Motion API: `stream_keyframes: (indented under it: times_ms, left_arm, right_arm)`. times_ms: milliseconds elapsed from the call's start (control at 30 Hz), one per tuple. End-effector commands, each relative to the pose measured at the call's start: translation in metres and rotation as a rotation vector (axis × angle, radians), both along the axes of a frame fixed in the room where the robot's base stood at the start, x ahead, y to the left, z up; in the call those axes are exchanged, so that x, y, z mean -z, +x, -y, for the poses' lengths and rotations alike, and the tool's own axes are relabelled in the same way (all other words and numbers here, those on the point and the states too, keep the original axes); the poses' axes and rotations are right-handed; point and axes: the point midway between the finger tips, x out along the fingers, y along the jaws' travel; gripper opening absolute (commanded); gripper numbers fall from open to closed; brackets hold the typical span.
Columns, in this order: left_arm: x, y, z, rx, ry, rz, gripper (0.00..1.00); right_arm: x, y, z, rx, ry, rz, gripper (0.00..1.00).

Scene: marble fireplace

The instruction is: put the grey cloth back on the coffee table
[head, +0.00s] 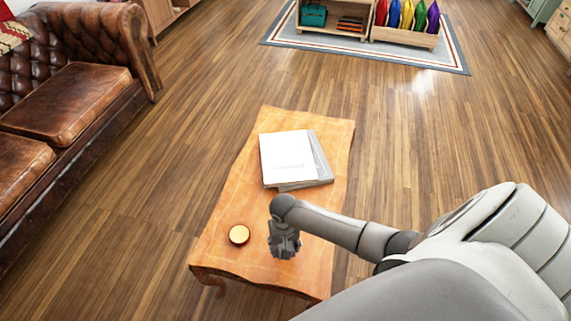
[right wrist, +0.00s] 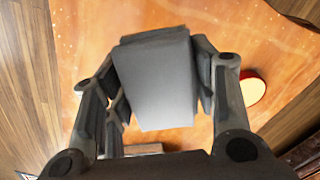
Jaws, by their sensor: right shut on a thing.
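The coffee table (head: 222,205) is an orange-brown wooden table with a wavy edge, in the middle of the head view. My right gripper (head: 284,247) is over its near part, pointing down. In the right wrist view, the gripper (right wrist: 158,95) is shut on the grey cloth (right wrist: 155,85), which looks like a folded, flat-faced block between the fingers. The wooden tabletop (right wrist: 85,30) shows behind it. In the head view I cannot tell the cloth apart from the dark gripper. Whether the cloth touches the table is unclear. My left gripper is not in view.
A stack of white and grey books (head: 288,157) lies on the far half of the table. A small round tan-topped object (head: 239,234) stands left of my right gripper. A brown leather sofa (head: 70,100) is at the left. Open floor surrounds the table.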

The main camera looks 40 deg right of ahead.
Motion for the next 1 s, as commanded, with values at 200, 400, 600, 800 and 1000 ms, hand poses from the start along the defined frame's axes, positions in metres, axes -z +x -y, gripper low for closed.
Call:
stream_keyframes:
  times_ms: [200, 400, 600, 800, 1000]
  left_arm:
    - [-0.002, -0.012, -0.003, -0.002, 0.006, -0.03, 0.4]
    - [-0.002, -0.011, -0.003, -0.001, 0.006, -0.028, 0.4]
    - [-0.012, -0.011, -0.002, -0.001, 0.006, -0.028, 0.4]
    - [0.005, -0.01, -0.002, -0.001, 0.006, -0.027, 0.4]
    - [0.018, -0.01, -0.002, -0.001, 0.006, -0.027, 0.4]
  right_arm:
    - [0.001, -0.004, 0.002, -0.001, 0.0, 0.0, 0.34]
    - [0.001, -0.004, 0.002, -0.001, 0.0, 0.0, 0.34]
    - [-0.002, -0.007, 0.001, 0.0, -0.003, -0.001, 0.34]
    - [0.022, -0.007, 0.0, 0.0, -0.002, -0.001, 0.34]
    - [0.042, -0.007, 0.001, 0.001, -0.003, -0.001, 0.34]
